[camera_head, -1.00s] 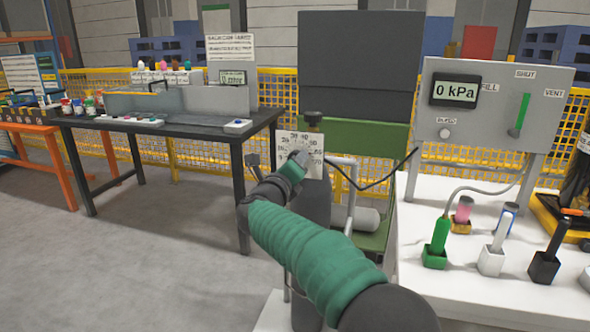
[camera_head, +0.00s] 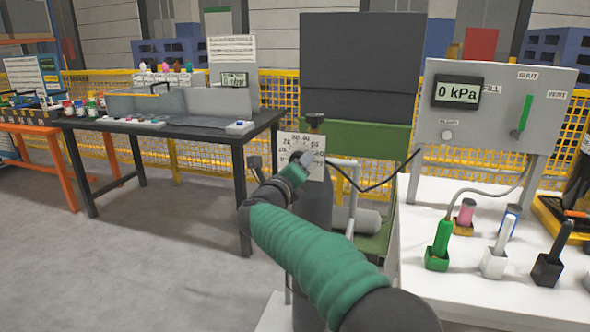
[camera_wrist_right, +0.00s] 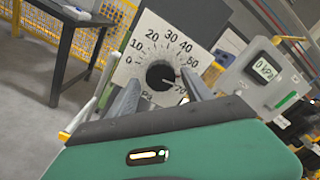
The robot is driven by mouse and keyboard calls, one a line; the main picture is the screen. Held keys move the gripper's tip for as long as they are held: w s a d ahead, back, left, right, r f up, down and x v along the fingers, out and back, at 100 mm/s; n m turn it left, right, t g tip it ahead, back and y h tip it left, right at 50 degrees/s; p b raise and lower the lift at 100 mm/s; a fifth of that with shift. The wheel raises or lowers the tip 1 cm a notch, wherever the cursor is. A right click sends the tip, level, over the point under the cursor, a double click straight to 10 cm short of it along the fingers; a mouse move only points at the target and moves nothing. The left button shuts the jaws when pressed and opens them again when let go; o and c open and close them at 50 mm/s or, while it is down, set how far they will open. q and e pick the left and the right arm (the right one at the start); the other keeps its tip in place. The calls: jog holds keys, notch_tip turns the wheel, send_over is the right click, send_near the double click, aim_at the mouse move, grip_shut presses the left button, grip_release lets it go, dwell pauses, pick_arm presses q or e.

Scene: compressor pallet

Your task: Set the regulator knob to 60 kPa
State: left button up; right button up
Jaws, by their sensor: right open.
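The regulator's white dial plate (camera_head: 316,144) stands upright above the grey cylinder, and my right arm reaches it from below. In the right wrist view the dial (camera_wrist_right: 152,41) shows numbers from 0 to 50, and 70 beside the right finger; the 60 is hidden there. The black round knob (camera_wrist_right: 160,75) is at its centre. My right gripper (camera_wrist_right: 160,88) is open, with one finger on each side of the knob; contact cannot be told. It also shows in the head view (camera_head: 303,160), covering the knob. The knob's pointer setting is unclear. My left gripper is out of view.
A grey panel (camera_head: 500,115) on the right has a display reading 0 kPa (camera_head: 456,92) and a green lever (camera_head: 524,113). Holders with coloured handles stand on the white table (camera_head: 425,300). A dark workbench (camera_head: 190,130) stands at left.

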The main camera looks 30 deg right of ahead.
jog(key=p+v, duration=0.2)
jog(key=v, duration=1.5)
jog(key=shift+p, duration=0.35)
jog(key=shift+f, duration=0.1)
